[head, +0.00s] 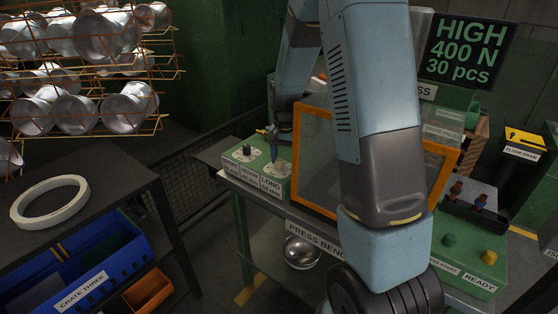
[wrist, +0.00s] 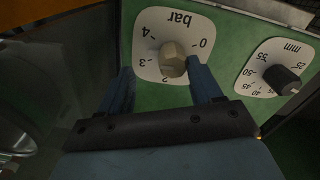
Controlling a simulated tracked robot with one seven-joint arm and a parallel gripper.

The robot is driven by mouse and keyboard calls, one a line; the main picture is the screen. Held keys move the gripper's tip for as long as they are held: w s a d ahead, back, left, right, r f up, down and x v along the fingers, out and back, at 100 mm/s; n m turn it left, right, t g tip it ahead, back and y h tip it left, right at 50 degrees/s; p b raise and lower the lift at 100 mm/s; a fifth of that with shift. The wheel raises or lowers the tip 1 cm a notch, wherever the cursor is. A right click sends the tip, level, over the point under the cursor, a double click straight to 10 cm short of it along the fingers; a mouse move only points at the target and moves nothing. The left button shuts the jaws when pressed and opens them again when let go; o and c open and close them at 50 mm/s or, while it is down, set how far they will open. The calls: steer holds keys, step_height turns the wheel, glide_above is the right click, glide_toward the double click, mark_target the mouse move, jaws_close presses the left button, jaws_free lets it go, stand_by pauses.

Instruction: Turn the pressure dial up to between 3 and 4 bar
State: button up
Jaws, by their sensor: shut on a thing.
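The pressure dial's brass knob (wrist: 173,60) sits on a white plate marked "bar" (wrist: 150,20) in the wrist view, which appears upside down. Its 0 is on the right, 2 at the bottom, 3 and 4 on the left; the 1 is hidden. I cannot tell which mark the knob points at. My gripper (wrist: 163,88) has its blue fingers on either side of the knob and is shut on it. In the head view my gripper (head: 270,134) is at the green control box (head: 240,165), seen small.
A second dial marked "mm" (wrist: 283,79) with a black knob stands close beside the pressure dial. An orange-framed clear guard (head: 320,160) is right of the control box on the press bench.

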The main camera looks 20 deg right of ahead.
steer(key=shift+a, duration=0.1)
stand_by(0.3)
steer(key=shift+r, duration=2.5)
step_height(320, 180, up, 14)
steer(key=shift+f, duration=0.15)
